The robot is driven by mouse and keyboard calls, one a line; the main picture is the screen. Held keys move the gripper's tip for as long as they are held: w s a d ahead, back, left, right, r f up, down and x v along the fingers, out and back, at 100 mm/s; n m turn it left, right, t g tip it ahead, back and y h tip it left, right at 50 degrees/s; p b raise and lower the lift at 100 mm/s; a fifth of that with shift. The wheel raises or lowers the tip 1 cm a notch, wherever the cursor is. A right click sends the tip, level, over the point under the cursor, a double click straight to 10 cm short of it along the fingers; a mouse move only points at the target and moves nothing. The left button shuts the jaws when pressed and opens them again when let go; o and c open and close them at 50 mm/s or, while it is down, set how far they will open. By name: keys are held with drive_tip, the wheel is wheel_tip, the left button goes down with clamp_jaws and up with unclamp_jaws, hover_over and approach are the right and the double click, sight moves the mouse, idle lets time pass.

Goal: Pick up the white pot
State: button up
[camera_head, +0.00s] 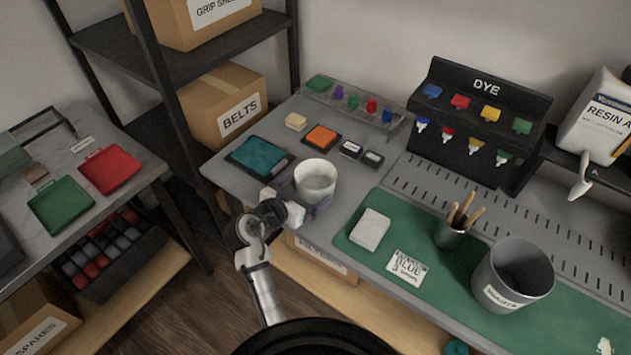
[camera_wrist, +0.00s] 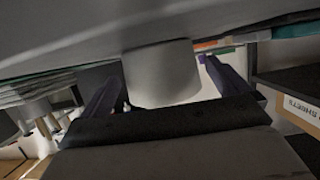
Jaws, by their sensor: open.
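The white pot (camera_head: 317,186) stands upright at the front edge of the grey workbench, left of the green mat. Its round opening faces up and looks empty. My gripper (camera_head: 304,195) is at the pot from the front, its dark fingers open on either side of it. In the wrist view, which is upside down, the pot (camera_wrist: 160,75) shows between the two open fingers of my gripper (camera_wrist: 165,88). A gap shows on each side, and neither finger seems to touch it. The pot's far side is hidden.
Behind the pot lie a teal pad (camera_head: 259,156), an orange pad (camera_head: 321,136) and two small dark pads. To the right, the green mat (camera_head: 352,238) holds a white block (camera_head: 370,229), a cup of sticks (camera_head: 450,235) and a grey bucket (camera_head: 513,275).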

sight(312, 185)
drive_tip(key=p+x, duration=0.1)
drive_tip(key=x, duration=0.2)
drive_tip(key=shift+w+d, duration=0.15)
drive_tip(key=shift+d, duration=0.1)
drive_tip(key=c, duration=0.9)
drive_tip(key=shift+r, duration=0.2)
wheel_tip(312, 185, up, 20)
drive_tip(key=b, duration=0.2)
drive_tip(key=shift+f+b, duration=0.25)
drive_tip(key=shift+b, duration=0.05)
